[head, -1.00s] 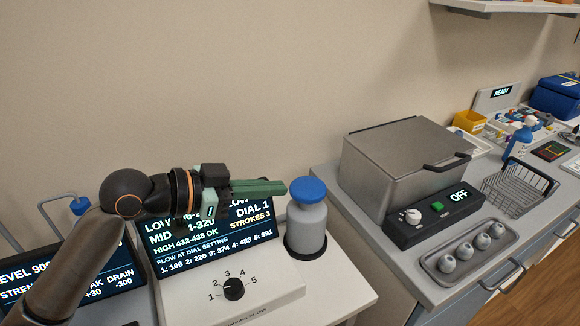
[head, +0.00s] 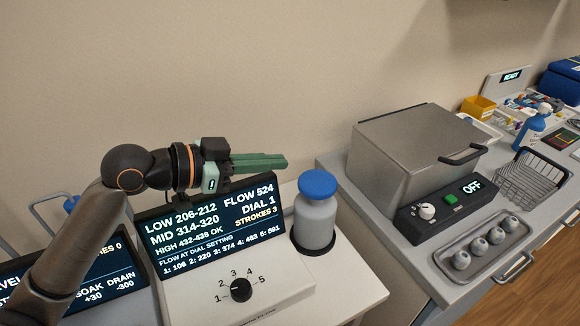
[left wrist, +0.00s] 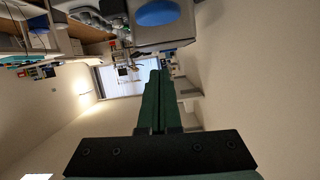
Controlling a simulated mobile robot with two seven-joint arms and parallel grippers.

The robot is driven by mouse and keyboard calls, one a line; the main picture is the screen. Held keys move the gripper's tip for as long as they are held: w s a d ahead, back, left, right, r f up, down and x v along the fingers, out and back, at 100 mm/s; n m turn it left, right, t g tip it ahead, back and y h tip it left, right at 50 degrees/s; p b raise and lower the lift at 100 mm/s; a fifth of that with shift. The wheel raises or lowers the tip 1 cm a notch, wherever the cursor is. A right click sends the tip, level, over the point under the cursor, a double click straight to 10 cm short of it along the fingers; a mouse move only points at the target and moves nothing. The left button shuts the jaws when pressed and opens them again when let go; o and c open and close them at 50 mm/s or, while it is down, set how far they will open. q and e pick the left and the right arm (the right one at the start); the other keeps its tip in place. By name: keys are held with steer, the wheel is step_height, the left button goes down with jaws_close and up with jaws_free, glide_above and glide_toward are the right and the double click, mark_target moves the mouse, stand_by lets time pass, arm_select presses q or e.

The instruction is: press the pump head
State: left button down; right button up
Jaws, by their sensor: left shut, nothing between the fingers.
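The pump head is a blue domed cap (head: 317,184) on a grey bottle (head: 315,222), which stands upright in a dark round base beside the display. The blue cap also shows at the top of the left wrist view (left wrist: 158,13). My left gripper (head: 286,161) has green fingers, shut with nothing between them. In the head view its fingertips are left of the cap and a little higher, apart from it. The fingers also show in the left wrist view (left wrist: 158,75). My right gripper is in neither view.
A display (head: 210,218) reads FLOW 524, DIAL 1, STROKES 3, above a black dial knob (head: 241,290). On the right counter are a metal box (head: 415,150) with a panel reading OFF, a tray (head: 484,249) of several grey balls and a wire basket (head: 525,178).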

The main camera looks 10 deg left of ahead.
arm_select(q)
glide_above(310, 185)
steer(key=shift+s+d+f+p, duration=0.1)
steer(key=shift+f+p, duration=0.1)
steer(key=shift+f, duration=0.45)
steer(key=shift+s+f+p, duration=0.1)
steer(key=shift+f+p, duration=0.05)
steer(key=shift+f, duration=0.45)
step_height(310, 185, down, 3)
steer(key=shift+w+d+r, duration=0.1)
steer(key=shift+w+r, duration=0.05)
steer(key=shift+f, duration=0.8)
